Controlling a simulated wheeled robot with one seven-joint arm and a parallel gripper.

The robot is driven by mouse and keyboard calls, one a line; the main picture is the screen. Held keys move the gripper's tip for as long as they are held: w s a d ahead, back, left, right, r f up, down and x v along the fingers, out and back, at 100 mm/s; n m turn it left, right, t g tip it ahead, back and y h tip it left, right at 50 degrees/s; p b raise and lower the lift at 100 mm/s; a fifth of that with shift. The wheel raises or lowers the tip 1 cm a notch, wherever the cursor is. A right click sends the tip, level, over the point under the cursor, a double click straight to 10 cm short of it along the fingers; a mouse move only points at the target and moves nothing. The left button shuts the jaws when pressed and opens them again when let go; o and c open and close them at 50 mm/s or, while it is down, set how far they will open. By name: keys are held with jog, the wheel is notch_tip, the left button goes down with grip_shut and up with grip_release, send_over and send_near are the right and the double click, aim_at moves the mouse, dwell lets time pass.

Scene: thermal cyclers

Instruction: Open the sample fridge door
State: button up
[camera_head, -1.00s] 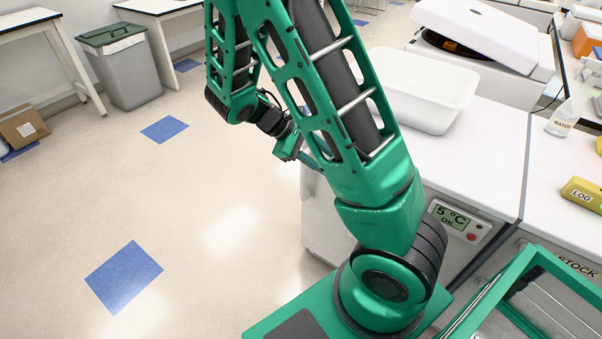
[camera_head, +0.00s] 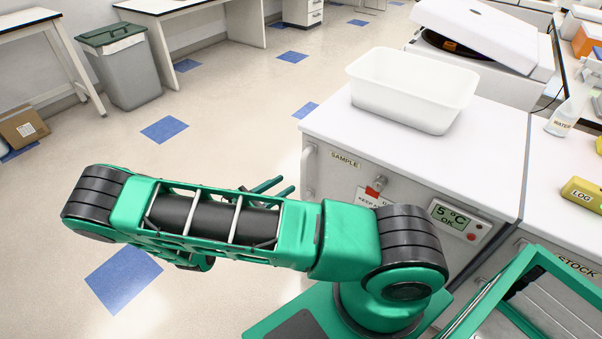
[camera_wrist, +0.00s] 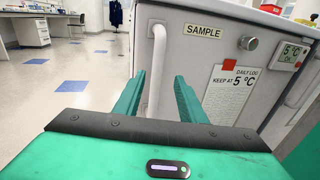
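The sample fridge (camera_head: 400,180) is a white cabinet at the right in the head view, with a "SAMPLE" label and a 5 °C display. Its door (camera_wrist: 215,60) looks shut in the wrist view. A white vertical bar handle (camera_wrist: 157,70) runs along the door's left side; it also shows in the head view (camera_head: 309,168). My gripper (camera_wrist: 158,95) is open, with its two green fingers pointing at the door. In the wrist view the handle appears between the fingers. I cannot tell how far in front of the handle the fingertips are. Nothing is held.
A white tub (camera_head: 412,90) stands on top of the fridge. A second cabinet labelled "STOCK" (camera_head: 577,265) stands to the right. A grey bin (camera_head: 130,72) is at the back left. The floor left of the fridge is clear.

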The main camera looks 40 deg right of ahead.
aim_at(301, 173)
jog(key=shift+n+t, duration=0.3)
jog(key=d, duration=0.3)
jog(key=w+d, duration=0.1)
jog(key=d, duration=0.6)
jog(key=shift+w+d+f, duration=0.15)
jog(key=shift+w+f, duration=0.1)
jog(key=shift+w, duration=0.15)
